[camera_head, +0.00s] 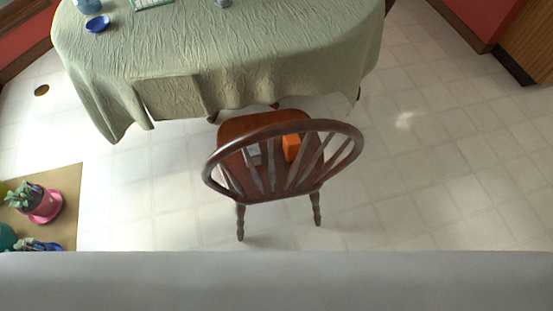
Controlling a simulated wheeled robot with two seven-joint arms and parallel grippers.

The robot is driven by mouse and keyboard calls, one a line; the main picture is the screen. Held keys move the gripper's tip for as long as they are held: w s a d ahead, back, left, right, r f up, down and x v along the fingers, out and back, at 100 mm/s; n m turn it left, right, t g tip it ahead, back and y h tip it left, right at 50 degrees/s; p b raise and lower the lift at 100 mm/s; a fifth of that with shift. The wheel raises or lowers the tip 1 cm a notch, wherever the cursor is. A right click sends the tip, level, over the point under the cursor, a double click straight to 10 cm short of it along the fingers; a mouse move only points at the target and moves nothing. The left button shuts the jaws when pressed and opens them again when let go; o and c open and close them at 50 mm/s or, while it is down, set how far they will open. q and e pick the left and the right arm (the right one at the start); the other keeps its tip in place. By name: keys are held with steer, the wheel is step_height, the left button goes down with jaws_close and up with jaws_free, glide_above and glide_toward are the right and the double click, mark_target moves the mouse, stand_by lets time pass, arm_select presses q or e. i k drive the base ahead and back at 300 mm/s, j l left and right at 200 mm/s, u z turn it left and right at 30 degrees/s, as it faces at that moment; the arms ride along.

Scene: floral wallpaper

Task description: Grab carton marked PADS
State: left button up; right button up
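A small orange box (291,146) sits on the seat of a brown wooden chair (236,128). A small grey-white box (254,155) sits to its left on the same seat. Both are partly hidden behind the spindles of the chair's back, which faces me. No lettering can be read on either box, so I cannot tell which is marked PADS. Neither of my grippers is in view.
A table with a green cloth (240,50) stands behind the chair, holding a blue dish (97,24) and other items. Potted plants (42,204) stand on a tan surface (72,180) at left. Tiled floor (440,180) is clear at right. A grey band crosses the bottom.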

mark_target(291, 143)
steer(key=u, duration=0.85)
steer(key=l+u, duration=0.75)
steer(key=k+l+u, duration=0.2)
steer(key=l+u, duration=0.2)
steer(key=k+l+u, duration=0.2)
steer(key=l+u, duration=0.15)
steer(key=l, duration=0.15)
